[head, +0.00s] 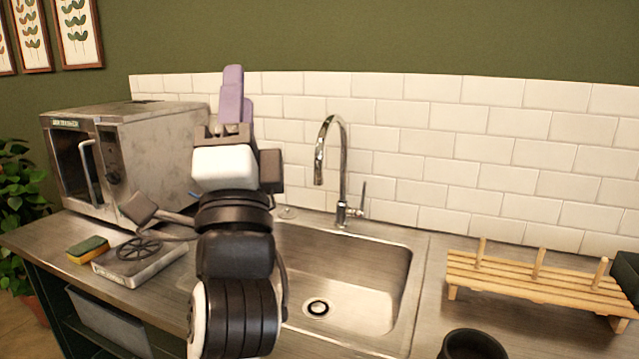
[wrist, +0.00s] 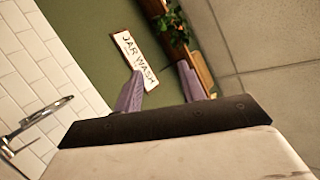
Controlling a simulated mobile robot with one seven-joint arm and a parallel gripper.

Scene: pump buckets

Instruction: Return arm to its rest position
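My arm rises from the bottom of the head view, in front of the sink's left side. My gripper (head: 235,92) points up against the white tiles, with its purple fingers well above the counter. In the wrist view, the two purple fingers of my gripper (wrist: 161,82) stand apart with nothing between them. The gripper is open and empty and touches nothing that I can see. My arm hides part of the sink and counter.
The sink (head: 385,290) has a tall faucet (head: 342,165) behind it. A metal machine (head: 160,150), a sponge (head: 88,249) and a square metal device (head: 140,262) are left. A wooden rack (head: 530,281) and dark cup (head: 472,345) are right. A "JAR WASH" sign (wrist: 134,60) hangs on the wall.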

